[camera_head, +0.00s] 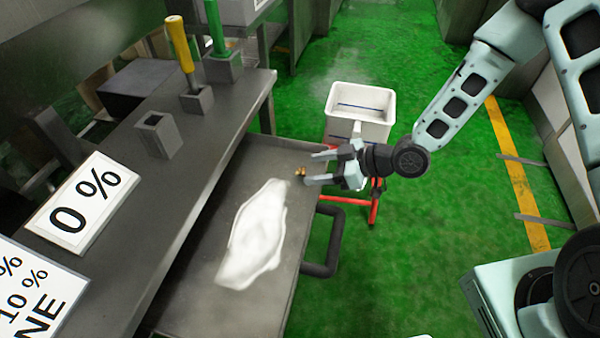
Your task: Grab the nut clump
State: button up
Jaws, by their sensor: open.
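The nut clump (300,171) is a small brown-orange lump. It shows at the right edge of the lower metal tray (205,281), just past the upper end of a white powder patch (254,236). My gripper (316,168) comes in from the right, with its two fingers spread and pointing left. The clump appears at or just beyond the fingertips, near the lower finger. I cannot tell whether a finger touches it or how high the fingers are above the tray.
A grey shelf (215,139) above the tray holds a yellow-handled tool (180,42), a green-handled tool (214,25), an empty square holder (157,135) and a "0 %" sign (88,205). A white bin (361,103) stands behind my gripper. Green floor is open at right.

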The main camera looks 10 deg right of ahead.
aim_at(299, 170)
jog(key=shift+x, duration=1.8)
jog(key=shift+r, duration=0.1)
jog(key=c, duration=1.1)
jog(key=shift+r, duration=0.1)
